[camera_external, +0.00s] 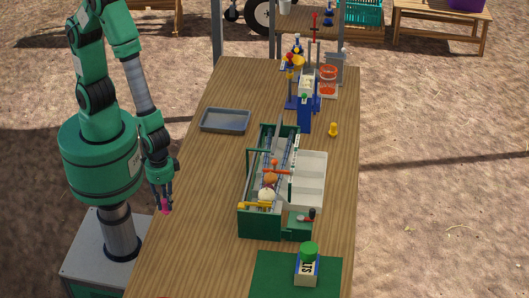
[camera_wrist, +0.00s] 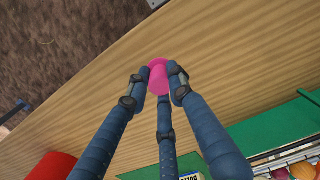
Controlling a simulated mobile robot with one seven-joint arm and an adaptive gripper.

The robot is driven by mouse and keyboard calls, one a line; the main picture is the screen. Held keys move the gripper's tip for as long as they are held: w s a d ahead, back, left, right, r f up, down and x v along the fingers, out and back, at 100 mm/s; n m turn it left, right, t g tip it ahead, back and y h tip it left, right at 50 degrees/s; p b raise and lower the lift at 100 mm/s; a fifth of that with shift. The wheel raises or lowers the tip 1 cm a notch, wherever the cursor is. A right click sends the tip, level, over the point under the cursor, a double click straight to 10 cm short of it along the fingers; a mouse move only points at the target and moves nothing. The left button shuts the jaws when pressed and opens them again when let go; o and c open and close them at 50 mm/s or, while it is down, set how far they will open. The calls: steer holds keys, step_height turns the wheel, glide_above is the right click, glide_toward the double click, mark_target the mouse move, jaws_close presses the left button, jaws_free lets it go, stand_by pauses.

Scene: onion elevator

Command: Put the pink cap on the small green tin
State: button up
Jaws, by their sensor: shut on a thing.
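The pink cap (camera_external: 165,208) is held at the tips of my gripper (camera_external: 162,195), at the left edge of the table. In the wrist view the cap (camera_wrist: 158,70) sits between the dark blue fingers of my gripper (camera_wrist: 160,85), which partly cover it. A small green tin (camera_external: 309,249) shows at the front right, above a white block with dark lettering (camera_external: 307,270); I cannot tell whether it rests on the block or stands behind it. My gripper is well to the left of the tin and apart from it.
A green mat (camera_external: 267,275) lies under the lettered block. A green-framed machine (camera_external: 260,222) with white trays (camera_external: 310,170) stands mid-table, between my gripper and the right side. A grey tray (camera_external: 225,120), a blue stand (camera_external: 305,115) and a yellow piece (camera_external: 333,130) are farther back. The front left tabletop is clear.

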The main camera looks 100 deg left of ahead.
steer(key=shift+w, duration=0.1)
steer(key=w+d+r+p, duration=0.2)
steer(key=w+r+p, duration=0.2)
steer(key=w, duration=0.8)
steer(key=w+d+r+m+p, duration=0.1)
steer(key=w+d+r+p, duration=0.2)
steer(key=w, duration=1)
steer(key=w+d+r+m+p, duration=0.1)
steer(key=w+d+r+p, duration=0.2)
steer(key=w, duration=1)
steer(key=r+p, duration=0.1)
steer(key=p, duration=0.2)
steer(key=shift+w+r, duration=0.2)
steer(key=shift+r, duration=0.1)
steer(key=shift+d, duration=0.1)
steer(key=p, duration=0.3)
glide_above(309, 247)
steer(key=shift+f, duration=0.75)
steer(key=shift+f, duration=0.1)
steer(key=shift+f, duration=1.6)
